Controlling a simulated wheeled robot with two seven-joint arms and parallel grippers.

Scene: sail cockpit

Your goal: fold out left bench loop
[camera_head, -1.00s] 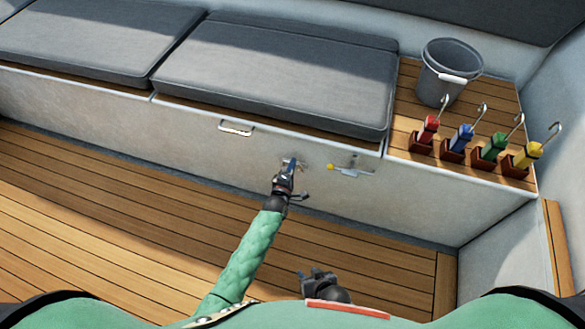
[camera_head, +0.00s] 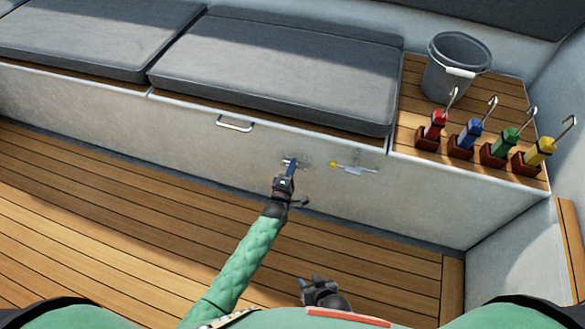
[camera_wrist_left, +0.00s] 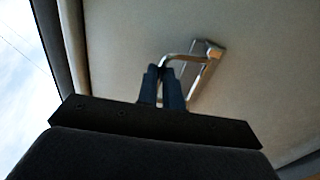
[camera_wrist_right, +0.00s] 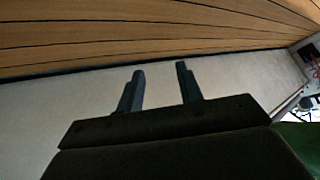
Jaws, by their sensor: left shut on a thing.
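The bench loop is a small metal loop (camera_head: 293,161) on the pale front wall of the bench (camera_head: 185,119), below the cushion. In the left wrist view the loop (camera_wrist_left: 183,56) stands out at an angle from its mounting plate (camera_wrist_left: 206,72). My left gripper (camera_head: 289,168) is at the loop. Its two dark fingers (camera_wrist_left: 163,77) are shut on the loop's outer bar, and they hide part of it. My right gripper (camera_head: 313,284) is low, close to my body, over the wooden floor. In the right wrist view its fingers (camera_wrist_right: 160,80) are apart with nothing between them.
A latch with a yellow knob (camera_head: 351,168) sits right of the loop, and a metal handle (camera_head: 234,125) sits to its left. A grey bucket (camera_head: 448,78) and several coloured hooked tools, including a red one (camera_head: 435,125), stand on the bench's right end. The floor (camera_head: 130,215) is clear.

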